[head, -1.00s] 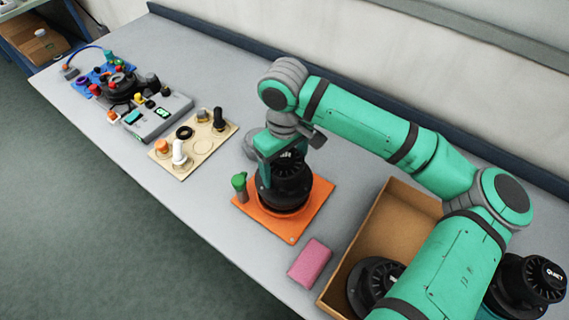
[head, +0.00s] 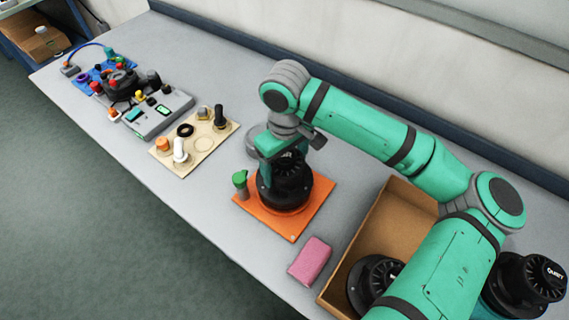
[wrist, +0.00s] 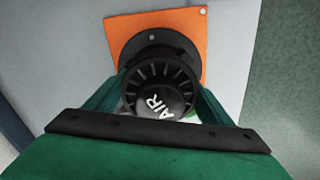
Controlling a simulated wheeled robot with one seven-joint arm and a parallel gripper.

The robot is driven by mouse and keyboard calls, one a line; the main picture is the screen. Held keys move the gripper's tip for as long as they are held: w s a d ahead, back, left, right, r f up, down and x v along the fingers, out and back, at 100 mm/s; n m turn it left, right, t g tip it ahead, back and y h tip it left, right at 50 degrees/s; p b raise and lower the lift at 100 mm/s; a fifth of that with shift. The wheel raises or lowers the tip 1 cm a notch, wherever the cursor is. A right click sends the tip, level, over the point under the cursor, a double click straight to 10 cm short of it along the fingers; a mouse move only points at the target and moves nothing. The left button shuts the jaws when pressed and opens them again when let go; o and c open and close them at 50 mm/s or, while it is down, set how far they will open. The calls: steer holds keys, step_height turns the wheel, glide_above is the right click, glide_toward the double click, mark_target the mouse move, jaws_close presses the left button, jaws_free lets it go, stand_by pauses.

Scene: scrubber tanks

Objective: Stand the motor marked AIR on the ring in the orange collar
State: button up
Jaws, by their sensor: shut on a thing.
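The black motor (head: 283,190) stands upright at the orange collar (head: 301,224), a flat orange square plate on the bench. In the wrist view the motor (wrist: 156,88) shows the white letters AIR on its finned top, and the orange collar (wrist: 188,22) lies beyond it. My gripper (head: 262,176) is shut on the motor, with a green finger on each side of it in the wrist view. The motor's wide base hides the ring, so I cannot tell whether it rests fully on it. A green-topped peg (head: 240,183) stands at the plate's left corner.
A pink sponge (head: 311,260) lies in front of the plate. A cardboard box (head: 393,222) holding a black motor (head: 373,283) is to the right, with another motor marked QUIET (head: 535,277) beyond. A wooden board with fittings (head: 206,159) lies to the left.

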steer(key=shift+f, duration=0.4)
stand_by(1.1)
steer(key=o, duration=2.1)
steer(key=shift+o, duration=0.6)
steer(key=shift+r, duration=3.5)
steer(key=shift+w, duration=0.1)
